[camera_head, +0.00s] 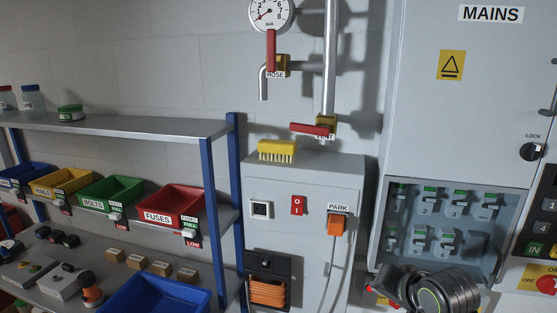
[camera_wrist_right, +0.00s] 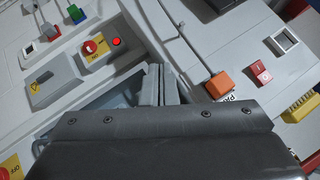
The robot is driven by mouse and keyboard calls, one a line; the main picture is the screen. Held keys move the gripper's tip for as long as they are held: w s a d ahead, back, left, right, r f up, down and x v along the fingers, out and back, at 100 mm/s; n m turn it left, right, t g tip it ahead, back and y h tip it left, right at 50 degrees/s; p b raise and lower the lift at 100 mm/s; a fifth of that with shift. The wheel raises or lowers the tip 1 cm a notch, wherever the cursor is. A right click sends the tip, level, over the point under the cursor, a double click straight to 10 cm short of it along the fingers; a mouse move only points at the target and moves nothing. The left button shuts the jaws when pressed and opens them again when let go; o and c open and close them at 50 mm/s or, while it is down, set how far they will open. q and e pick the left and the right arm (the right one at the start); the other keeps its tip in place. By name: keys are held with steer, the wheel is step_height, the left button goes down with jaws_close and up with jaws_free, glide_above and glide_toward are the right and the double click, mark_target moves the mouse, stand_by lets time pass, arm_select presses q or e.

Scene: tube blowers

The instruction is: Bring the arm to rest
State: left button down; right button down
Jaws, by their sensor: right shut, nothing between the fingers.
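My right gripper (camera_wrist_right: 160,84) shows in the right wrist view with its two grey fingers pressed together and nothing between them. In the head view my right arm (camera_head: 432,292) is at the bottom right, in front of the lower edge of the MAINS cabinet (camera_head: 428,120). The fingertips are hard to make out there. My left gripper is not in view.
A grey cabinet (camera_head: 268,228) carries a yellow brush (camera_head: 277,151), a red switch (camera_head: 297,205) and an orange plug (camera_head: 337,225) at the PARK label. Shelves with coloured bins (camera_head: 170,204) stand left. Open breaker compartment (camera_head: 500,262) is near my arm.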

steer(key=s+d+f+n+g+h, duration=0.1)
steer(key=s+d+f, duration=0.2)
steer(key=s+f, duration=0.5)
steer(key=s+d+f+n+g+h, duration=0.1)
steer(key=s+d+f+g, duration=0.1)
steer(key=s+f, duration=0.5)
steer(key=s+d+f+n+g+h, duration=0.1)
steer(key=s+d+f+n, duration=0.15)
steer(key=s, duration=0.55)
steer(key=s+d+f+n+g+h, duration=0.15)
steer(key=s+f, duration=0.25)
steer(key=s, duration=0.5)
step_height(320, 180, down, 31)
steer(key=s+d+g+b, duration=0.1)
steer(key=g+b, duration=0.1)
steer(key=b, duration=0.3)
steer(key=s+f+y+b, duration=0.1)
steer(key=s+f+b, duration=0.2)
steer(key=s+f, duration=1.1)
step_height(320, 180, down, 4)
steer(key=shift+s+a+m+g+b, duration=0.2)
steer(key=shift+a+m+g+b, duration=0.15)
steer(key=shift+a+m+b, duration=0.1)
